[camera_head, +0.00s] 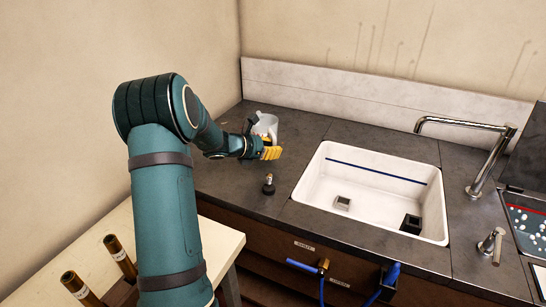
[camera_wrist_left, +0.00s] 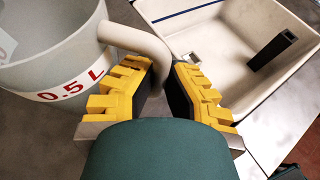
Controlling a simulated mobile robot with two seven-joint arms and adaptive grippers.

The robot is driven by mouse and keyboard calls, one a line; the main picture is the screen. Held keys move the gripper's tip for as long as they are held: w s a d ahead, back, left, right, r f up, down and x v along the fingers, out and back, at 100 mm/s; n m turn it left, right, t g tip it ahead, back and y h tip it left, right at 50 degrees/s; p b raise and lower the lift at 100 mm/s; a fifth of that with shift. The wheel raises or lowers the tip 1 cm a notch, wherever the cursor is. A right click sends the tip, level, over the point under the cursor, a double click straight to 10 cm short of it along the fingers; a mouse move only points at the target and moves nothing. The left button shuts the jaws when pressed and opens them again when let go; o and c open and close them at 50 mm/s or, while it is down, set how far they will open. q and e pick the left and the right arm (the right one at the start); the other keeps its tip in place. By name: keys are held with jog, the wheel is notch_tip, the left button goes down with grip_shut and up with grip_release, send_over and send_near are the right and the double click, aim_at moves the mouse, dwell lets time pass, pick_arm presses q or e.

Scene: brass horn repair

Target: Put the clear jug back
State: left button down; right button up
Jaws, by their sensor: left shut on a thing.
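The clear jug (camera_head: 264,124) is at the back left of the dark counter, left of the sink. In the left wrist view the jug (camera_wrist_left: 50,42) fills the upper left, with a red "0.5 L" mark on a white band. My left gripper (camera_head: 271,150) has its yellow fingers (camera_wrist_left: 160,78) on either side of the jug's handle (camera_wrist_left: 135,38) and is shut on it. The jug looks about upright. I cannot tell whether its base touches the counter. My right gripper is not in view.
A white sink (camera_head: 325,185) with a blue line holds a small grey block (camera_head: 342,203) and a black block (camera_head: 411,224). A small dark fitting (camera_head: 268,185) stands on the counter. A tap (camera_head: 475,185) is at the right. Brass tubes (camera_head: 80,290) stand at the lower left.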

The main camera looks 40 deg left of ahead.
pick_arm(q)
jog(key=shift+f, duration=1.05)
jog(key=shift+f+b, duration=0.2)
jog(key=shift+b, duration=0.15)
jog(key=c, duration=1.1)
grip_release()
jog(key=shift+c, duration=0.2)
